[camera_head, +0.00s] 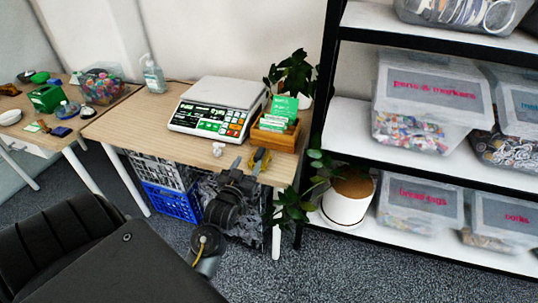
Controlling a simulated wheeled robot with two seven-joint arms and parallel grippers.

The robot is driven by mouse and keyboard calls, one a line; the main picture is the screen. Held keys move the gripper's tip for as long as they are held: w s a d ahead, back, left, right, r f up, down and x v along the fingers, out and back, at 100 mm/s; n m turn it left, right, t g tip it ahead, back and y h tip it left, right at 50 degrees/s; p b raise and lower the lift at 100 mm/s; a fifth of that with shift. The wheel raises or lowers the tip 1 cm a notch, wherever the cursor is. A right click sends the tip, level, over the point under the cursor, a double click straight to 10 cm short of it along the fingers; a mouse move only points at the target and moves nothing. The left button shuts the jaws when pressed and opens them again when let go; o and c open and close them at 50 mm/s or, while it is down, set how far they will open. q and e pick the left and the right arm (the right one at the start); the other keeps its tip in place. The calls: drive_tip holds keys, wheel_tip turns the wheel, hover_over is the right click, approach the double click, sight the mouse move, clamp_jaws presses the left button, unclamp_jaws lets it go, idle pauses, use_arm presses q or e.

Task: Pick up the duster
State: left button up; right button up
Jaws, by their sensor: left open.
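A small yellow and dark item (261,158), which may be the duster, lies at the front right edge of the wooden table (135,125), just in front of a wooden box. It is small and partly hidden, so I cannot tell its full shape. My left gripper (246,170) is dark, open and empty at the table's front edge, just left of and below the yellow item. I cannot tell whether they touch. My right gripper is not in view.
A scale (214,108) and the wooden box (276,133) with green cards stand behind. A crumpled white piece (218,149) lies left of the gripper. Blue crate (172,201) below. A potted plant (348,200) and shelf with bins stand right. The table's left part is clear.

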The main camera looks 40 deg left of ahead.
sight(260, 152)
use_arm(q)
drive_tip(key=w+f, duration=0.1)
drive_tip(key=w+a+f+b, duration=0.1)
drive_tip(key=w, duration=0.1)
drive_tip(key=w+f, duration=0.2)
drive_tip(key=shift+a+b, duration=0.25)
drive_tip(key=shift+b, duration=0.15)
drive_tip(key=shift+w+a+r, duration=0.15)
drive_tip(key=shift+w, duration=0.25)
drive_tip(key=x, duration=0.3)
drive_tip(key=shift+w, duration=0.35)
drive_tip(key=shift+w+a, duration=0.2)
drive_tip(key=shift+w, duration=0.2)
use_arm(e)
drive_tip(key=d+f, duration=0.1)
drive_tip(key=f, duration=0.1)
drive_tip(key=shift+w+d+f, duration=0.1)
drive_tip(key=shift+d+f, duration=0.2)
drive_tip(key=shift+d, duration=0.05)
